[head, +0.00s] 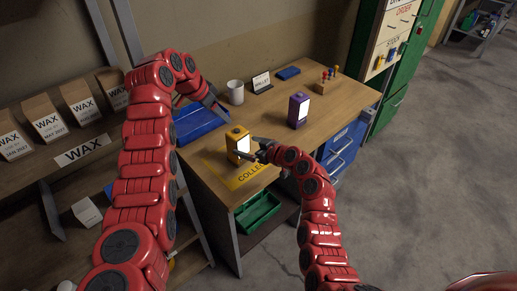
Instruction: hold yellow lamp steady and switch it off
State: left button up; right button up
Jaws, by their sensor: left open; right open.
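The yellow lamp (236,140) stands upright on the wooden bench, at the back edge of a yellow mat marked COLLE... (243,178). Its white front panel is bright. My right gripper (250,150) is at the lamp's right front side, its fingers apart and overlapping the lamp in the picture. I cannot tell whether they touch it. My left gripper (212,107) is open above the blue tray, behind and left of the lamp, holding nothing. A purple lamp (298,110) with a bright panel stands farther right on the bench.
A blue tray (198,124) lies left of the lamp. A white mug (235,92), a small sign (261,82) and a blue flat item (288,73) stand behind. A green bin (259,212) is below the bench.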

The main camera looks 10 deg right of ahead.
jog(key=shift+x, duration=3.05)
jog(key=shift+r, duration=0.1)
jog(key=shift+c, duration=0.3)
jog(key=c, duration=1.4)
pick_arm(q)
grip_shut()
pick_arm(e)
jog(key=shift+c, duration=0.3)
